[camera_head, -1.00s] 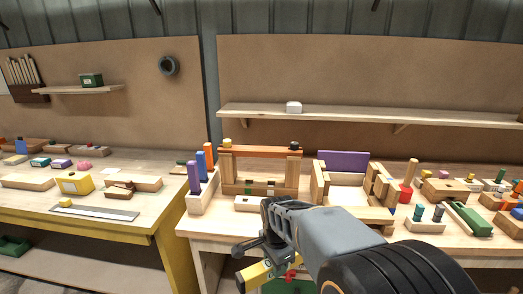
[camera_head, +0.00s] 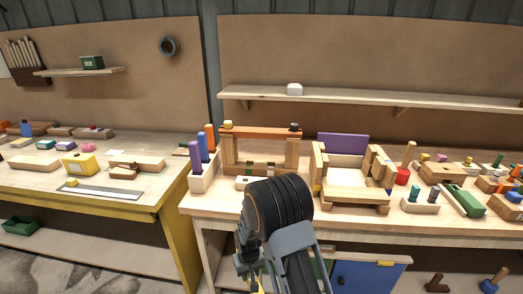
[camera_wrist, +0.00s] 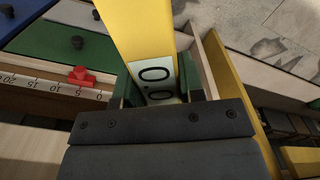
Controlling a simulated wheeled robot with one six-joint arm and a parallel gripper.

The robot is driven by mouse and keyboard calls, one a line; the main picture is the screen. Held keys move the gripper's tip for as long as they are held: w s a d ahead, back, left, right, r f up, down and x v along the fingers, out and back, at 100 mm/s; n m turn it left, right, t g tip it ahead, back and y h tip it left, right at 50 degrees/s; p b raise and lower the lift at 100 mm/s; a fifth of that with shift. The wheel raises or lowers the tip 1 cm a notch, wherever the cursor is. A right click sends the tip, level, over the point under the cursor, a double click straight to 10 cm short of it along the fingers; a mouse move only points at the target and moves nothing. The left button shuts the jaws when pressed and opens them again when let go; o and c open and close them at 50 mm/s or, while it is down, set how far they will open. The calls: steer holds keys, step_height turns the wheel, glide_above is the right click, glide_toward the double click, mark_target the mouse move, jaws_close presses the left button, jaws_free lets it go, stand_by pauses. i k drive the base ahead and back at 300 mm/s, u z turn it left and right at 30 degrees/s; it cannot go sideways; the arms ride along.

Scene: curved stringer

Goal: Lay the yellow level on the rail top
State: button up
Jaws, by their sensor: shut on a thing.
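The yellow level (camera_wrist: 142,35) is between my gripper's jaws (camera_wrist: 160,88) in the wrist view, with a white label marked with digits close to the jaws. Its far end runs out of the top of that view. In the head view only a sliver of yellow (camera_head: 261,284) shows beside my gripper (camera_head: 250,268), low in front of the right bench; my arm hides most of it. The likely rail is the orange-brown bar (camera_head: 265,132) lying across two wooden posts on the bench, higher than my gripper and behind it. A yellow piece and a dark piece sit at its ends.
The right bench edge (camera_head: 350,228) lies close to my arm, with a blue drawer front (camera_head: 368,275) below. In the wrist view a ruler strip with a red slider (camera_wrist: 81,75) is beside the level. Purple and orange pegs stand left of the rail; a wooden frame (camera_head: 350,192) stands right.

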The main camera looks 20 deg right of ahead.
mark_target(260, 129)
steer(key=k, duration=0.95)
steer(key=u, duration=1.45)
steer(key=i, duration=1.3)
steer(key=z, duration=2.4)
